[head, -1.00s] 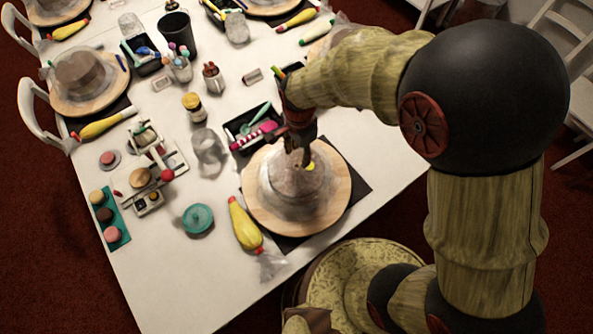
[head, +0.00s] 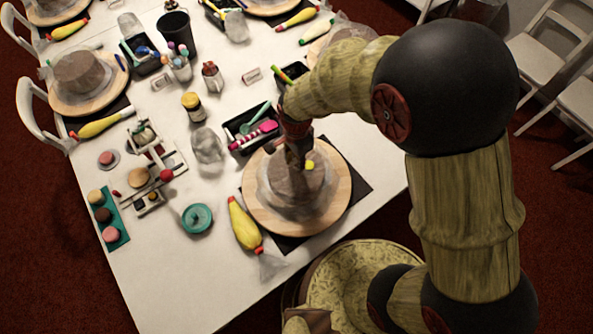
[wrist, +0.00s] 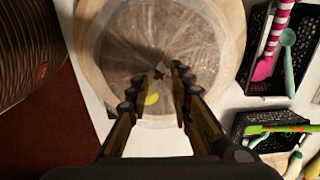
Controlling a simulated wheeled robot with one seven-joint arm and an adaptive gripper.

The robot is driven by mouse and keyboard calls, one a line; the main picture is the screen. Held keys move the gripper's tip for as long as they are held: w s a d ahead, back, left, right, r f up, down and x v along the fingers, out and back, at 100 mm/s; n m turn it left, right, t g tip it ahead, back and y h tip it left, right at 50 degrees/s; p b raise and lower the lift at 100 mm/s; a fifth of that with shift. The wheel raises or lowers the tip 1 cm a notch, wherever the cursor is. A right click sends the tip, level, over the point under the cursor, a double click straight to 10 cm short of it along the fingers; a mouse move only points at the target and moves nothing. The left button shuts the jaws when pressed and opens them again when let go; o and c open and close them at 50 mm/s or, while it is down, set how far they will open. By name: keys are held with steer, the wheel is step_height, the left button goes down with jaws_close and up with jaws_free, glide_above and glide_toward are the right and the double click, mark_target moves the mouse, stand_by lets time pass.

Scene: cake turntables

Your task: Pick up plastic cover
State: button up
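The plastic cover (head: 262,194) is a clear, crumpled sheet draped around a brown cake (head: 297,186) on a round wooden turntable (head: 336,208). In the wrist view the cover (wrist: 118,62) spreads in a wide, wrinkled, translucent disc over the turntable (wrist: 88,40). My gripper (head: 299,162) points down at the top of the cake. In the wrist view my gripper (wrist: 158,78) has its two fingers apart over the cover's middle. A small yellow spot (wrist: 152,98) shows between them. Whether the fingertips touch the plastic, I cannot tell.
A black tray (head: 231,129) with coloured tools stands behind the turntable. A yellow piping bag (head: 243,224) lies at its left. A clear crumpled object (head: 208,145) and a teal disc (head: 197,218) lie further left. The table's front edge is close to my base.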

jaws_close()
steer(key=shift+r, duration=0.1)
step_height(320, 180, up, 22)
steer(key=p, duration=1)
stand_by(0.4)
